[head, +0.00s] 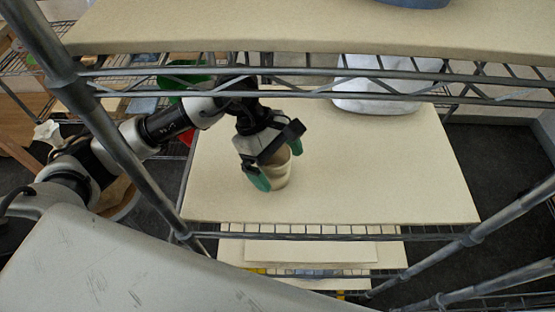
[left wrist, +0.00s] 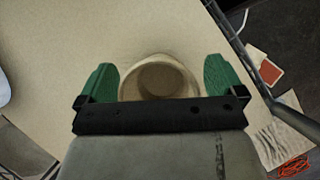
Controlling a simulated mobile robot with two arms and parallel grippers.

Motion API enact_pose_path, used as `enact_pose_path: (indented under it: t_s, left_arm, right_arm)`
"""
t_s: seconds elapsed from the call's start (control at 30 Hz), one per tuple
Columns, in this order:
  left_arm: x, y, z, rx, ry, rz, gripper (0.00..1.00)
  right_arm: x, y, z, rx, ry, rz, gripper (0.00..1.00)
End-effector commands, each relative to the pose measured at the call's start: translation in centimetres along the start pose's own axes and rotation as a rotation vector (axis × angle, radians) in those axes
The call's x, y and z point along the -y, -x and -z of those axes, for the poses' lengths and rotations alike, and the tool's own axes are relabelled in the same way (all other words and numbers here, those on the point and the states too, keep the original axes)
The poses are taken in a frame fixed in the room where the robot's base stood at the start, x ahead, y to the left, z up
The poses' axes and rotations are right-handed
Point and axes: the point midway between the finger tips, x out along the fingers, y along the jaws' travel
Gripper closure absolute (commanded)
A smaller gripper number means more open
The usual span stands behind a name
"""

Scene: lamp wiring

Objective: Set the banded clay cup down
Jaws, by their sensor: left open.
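The clay cup (head: 279,170) is pale beige and stands upright on the cream shelf board (head: 370,185), near its left part. In the left wrist view the cup (left wrist: 159,78) shows its round mouth from above, between the green fingers. My left gripper (head: 272,172) is open, with its green fingertips on either side of the cup. In the left wrist view the left gripper (left wrist: 161,80) has a visible gap between each finger and the cup. The cup's lower part is partly hidden by a finger in the head view. I cannot make out its bands clearly. My right gripper is not in view.
A white rounded object (head: 375,97) sits at the back right of the same board. An upper shelf (head: 300,28) with a wire rail hangs above my left arm. Metal posts (head: 100,120) stand at the sides. The board's right half is clear.

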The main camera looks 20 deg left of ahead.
Motion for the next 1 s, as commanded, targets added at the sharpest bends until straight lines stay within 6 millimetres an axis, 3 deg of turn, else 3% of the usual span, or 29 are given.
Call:
enact_pose_path:
  t_s: [0.1, 0.17, 0.57, 1.0]
  left_arm:
    - [0.0, 0.5, -0.2, 0.0, 0.0, -0.001, 0.03]
    - [-0.1, 1.1, 0.1, -0.001, -0.001, -0.005, 0.03]
    - [-0.1, 7.1, 0.0, -0.001, 0.0, -0.003, 0.03]
    - [0.0, 7.7, -0.1, 0.0, 0.0, 0.0, 0.03]
  right_arm:
    - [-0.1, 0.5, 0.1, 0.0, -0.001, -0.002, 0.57]
    - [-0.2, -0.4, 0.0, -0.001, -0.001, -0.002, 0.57]
    - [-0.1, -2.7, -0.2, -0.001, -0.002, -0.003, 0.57]
    - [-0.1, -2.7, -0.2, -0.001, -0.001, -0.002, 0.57]
